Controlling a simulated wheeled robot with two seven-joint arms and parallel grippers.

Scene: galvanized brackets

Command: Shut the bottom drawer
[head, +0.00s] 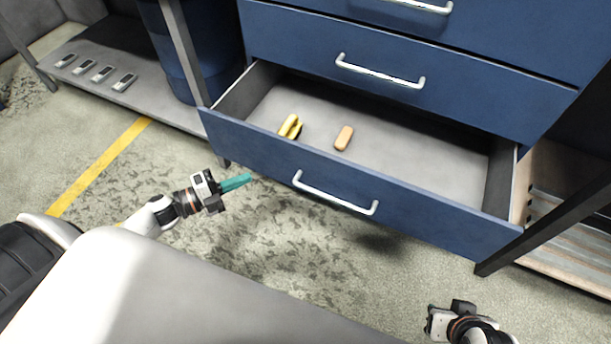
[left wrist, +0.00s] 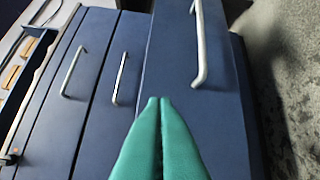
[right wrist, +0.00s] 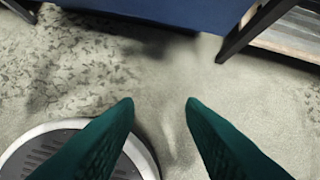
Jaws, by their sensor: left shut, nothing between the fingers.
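The bottom drawer (head: 260,147) of the blue cabinet is pulled out, with its inside showing in the head view. Its silver handle (head: 335,197) is on the front panel, and the handle also shows in the left wrist view (left wrist: 199,50). A yellow and black item (head: 290,126) and a tan block (head: 344,138) lie in the drawer. My left gripper (head: 249,178) has teal fingers, shut and empty, in front of the drawer front and left of the handle. My right gripper (right wrist: 160,103) is open and empty over the floor, low at the right in the head view.
Closed drawers (head: 400,70) are above the open one. A dark table leg (head: 540,240) stands by the drawer's right end. A grey shelf (head: 95,85) with several small devices is at the left. The speckled floor before the drawer is clear.

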